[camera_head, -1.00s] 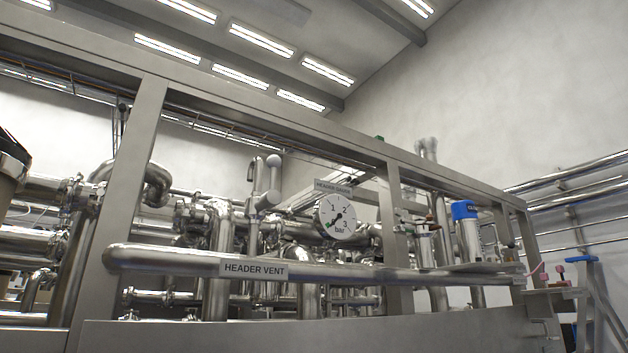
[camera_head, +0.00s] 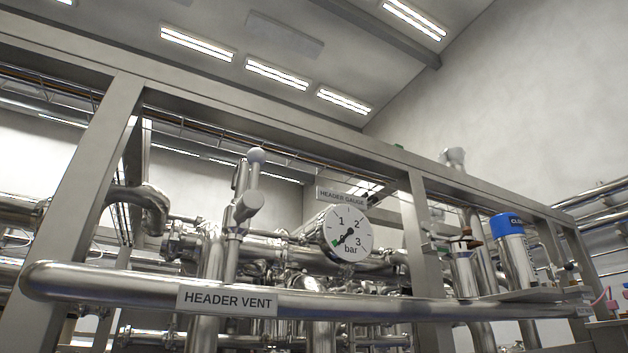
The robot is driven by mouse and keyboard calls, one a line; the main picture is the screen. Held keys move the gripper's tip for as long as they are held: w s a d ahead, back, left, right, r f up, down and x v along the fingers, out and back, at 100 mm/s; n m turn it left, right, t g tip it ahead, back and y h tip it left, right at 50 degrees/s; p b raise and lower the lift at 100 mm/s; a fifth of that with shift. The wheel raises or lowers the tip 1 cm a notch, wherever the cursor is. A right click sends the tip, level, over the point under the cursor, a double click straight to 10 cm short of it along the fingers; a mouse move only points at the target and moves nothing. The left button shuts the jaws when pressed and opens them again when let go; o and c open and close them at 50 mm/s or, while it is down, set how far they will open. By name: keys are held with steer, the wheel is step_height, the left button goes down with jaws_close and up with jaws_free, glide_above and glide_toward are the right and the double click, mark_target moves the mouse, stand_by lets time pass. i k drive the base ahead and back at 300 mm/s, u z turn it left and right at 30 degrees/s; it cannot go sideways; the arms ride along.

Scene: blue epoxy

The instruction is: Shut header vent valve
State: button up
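The label HEADER VENT (camera_head: 227,301) sits on a horizontal steel pipe (camera_head: 110,284) across the front of the skid. Behind and above it stands a grey upright fitting with a round ball end (camera_head: 256,156) and a stubby cylindrical side piece (camera_head: 248,205); I cannot tell whether this is the vent valve or its handle position. The header gauge (camera_head: 347,234) is round and white, its needle near the green mark at the lower left. My gripper is not in view.
A steel frame post (camera_head: 70,215) stands left, another post (camera_head: 424,255) right of the gauge, and a top beam (camera_head: 280,125) crosses above. A blue-capped cylinder (camera_head: 511,250) stands on a shelf (camera_head: 530,295) at right. Dense piping fills the space behind.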

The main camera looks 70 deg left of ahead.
mark_target(250, 203)
steer(key=z, duration=0.05)
steer(key=k, duration=1.2)
steer(key=u, duration=0.9)
